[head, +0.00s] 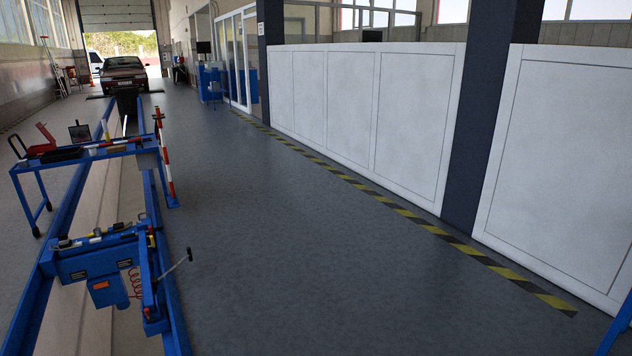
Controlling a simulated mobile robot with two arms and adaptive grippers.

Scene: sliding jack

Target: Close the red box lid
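A small red box (40,149) sits at the left end of the top of a blue trolley (100,152), at the far left of the head view. Its red lid (46,132) appears to stand raised and tilted above it, so the box looks open. The box is small and distant, so its inside and its hinge cannot be made out. Neither of my grippers is in view.
A blue jack unit (100,262) straddles the pit between blue rails in front of the trolley. A red-and-white post (164,155) stands at the trolley's right. Grey floor (300,260) is clear toward the white panels (350,95). A car (124,75) is far back.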

